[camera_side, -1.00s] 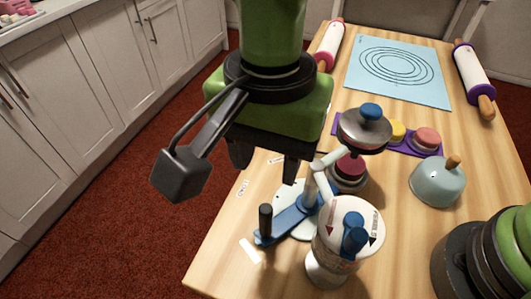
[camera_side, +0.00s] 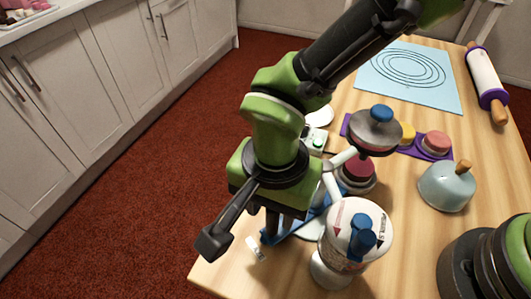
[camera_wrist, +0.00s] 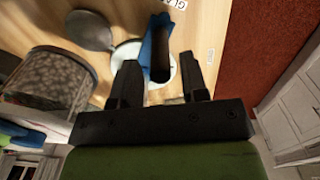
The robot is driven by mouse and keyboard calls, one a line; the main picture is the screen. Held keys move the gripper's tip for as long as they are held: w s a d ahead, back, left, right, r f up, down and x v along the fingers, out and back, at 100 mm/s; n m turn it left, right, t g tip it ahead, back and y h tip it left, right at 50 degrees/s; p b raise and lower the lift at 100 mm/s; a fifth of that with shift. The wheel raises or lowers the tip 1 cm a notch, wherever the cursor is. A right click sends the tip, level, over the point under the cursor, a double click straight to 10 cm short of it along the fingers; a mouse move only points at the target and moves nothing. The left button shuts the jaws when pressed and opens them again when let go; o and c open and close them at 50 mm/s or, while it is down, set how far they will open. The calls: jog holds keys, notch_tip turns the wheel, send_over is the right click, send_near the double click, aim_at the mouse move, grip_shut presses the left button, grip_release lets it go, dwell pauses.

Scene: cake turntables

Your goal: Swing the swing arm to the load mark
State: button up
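The swing arm (camera_side: 308,221) is a blue bar low over the table in the side view, partly hidden by my gripper and the white-topped stand. In the wrist view its blue bar (camera_wrist: 155,28) runs up from a dark upright handle (camera_wrist: 160,66). My gripper (camera_side: 281,226) points down over the handle end of the bar. In the wrist view my gripper (camera_wrist: 158,63) is open, one finger on each side of the handle, with a gap on both sides. A white label (camera_side: 256,249) lies by the bar's end, its text unreadable. I cannot tell which label is the load mark.
A stand with a lettered white top (camera_side: 352,232) and blue knob is close right of my gripper. A metal-topped turntable (camera_side: 374,132) stands behind it. A pale blue dome (camera_side: 446,187) and a dark green-and-black object (camera_side: 490,262) are further right. A partly cropped label (camera_wrist: 176,4) shows "GLA".

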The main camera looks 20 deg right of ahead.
jog(key=shift+r, duration=0.1)
jog(key=c, duration=0.5)
jog(key=shift+c, duration=0.2)
jog(key=shift+w+a, duration=0.1)
jog(key=shift+w, duration=1.4)
